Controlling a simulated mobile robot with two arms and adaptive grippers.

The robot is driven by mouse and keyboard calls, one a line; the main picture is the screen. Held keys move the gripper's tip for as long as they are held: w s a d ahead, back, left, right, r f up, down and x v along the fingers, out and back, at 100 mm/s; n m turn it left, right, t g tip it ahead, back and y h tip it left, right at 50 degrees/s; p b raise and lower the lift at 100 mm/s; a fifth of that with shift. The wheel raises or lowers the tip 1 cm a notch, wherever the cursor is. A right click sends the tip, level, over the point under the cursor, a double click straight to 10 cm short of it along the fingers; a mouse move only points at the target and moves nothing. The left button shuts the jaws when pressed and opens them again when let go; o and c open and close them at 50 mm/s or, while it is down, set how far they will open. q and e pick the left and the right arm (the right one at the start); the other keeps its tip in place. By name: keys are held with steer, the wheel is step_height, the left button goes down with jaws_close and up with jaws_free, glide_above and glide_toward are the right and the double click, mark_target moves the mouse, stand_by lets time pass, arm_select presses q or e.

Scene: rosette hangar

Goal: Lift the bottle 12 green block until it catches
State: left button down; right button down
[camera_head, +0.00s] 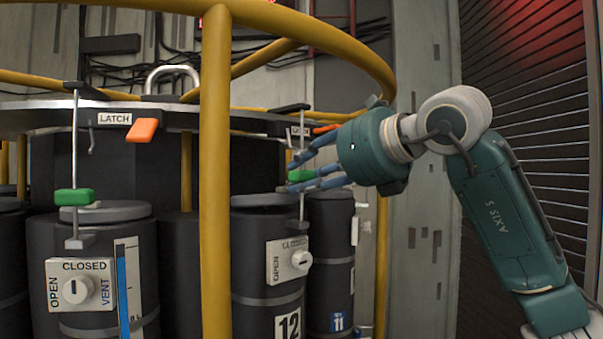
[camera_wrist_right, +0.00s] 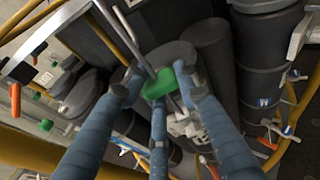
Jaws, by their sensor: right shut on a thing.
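Bottle 12 (camera_head: 252,240) is a dark cylinder with a white 12 label, right of the yellow post. Its green block (camera_head: 299,175) sits on a thin upright rod (camera_head: 301,207) above the bottle top. My right gripper (camera_head: 298,172) reaches in from the right, its blue fingers shut around the block and partly covering it. In the wrist view the green block (camera_wrist_right: 160,82) lies between the blue fingers, along the metal rod (camera_wrist_right: 125,32). Whether the block has caught higher up cannot be told. My left gripper is not in view.
A yellow post (camera_head: 215,180) and ring rail (camera_head: 330,35) stand close to my arm's reach. An orange latch handle (camera_head: 142,130) hangs at the rim. Another bottle (camera_head: 95,250) with its own green block (camera_head: 75,196) stands left. Bottle 11 (camera_head: 332,270) stands right.

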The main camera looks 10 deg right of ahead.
steer(key=r+t, duration=0.1)
steer(key=r, duration=0.1)
steer(key=r+y, duration=0.1)
steer(key=r, duration=0.2)
steer(key=r+t+y, duration=0.1)
steer(key=r, duration=0.2)
steer(key=shift+s+r+t, duration=0.2)
steer(key=shift+s+t, duration=0.1)
steer(key=shift+s, duration=0.05)
steer(key=c, duration=1.4)
jaws_free()
steer(key=shift+o, duration=1)
steer(key=shift+w+d+f, duration=0.2)
steer(key=shift+a, duration=0.1)
steer(key=shift+f, duration=0.1)
steer(key=shift+s+f, duration=0.1)
steer(key=b+v, duration=0.3)
steer(key=v, duration=0.6)
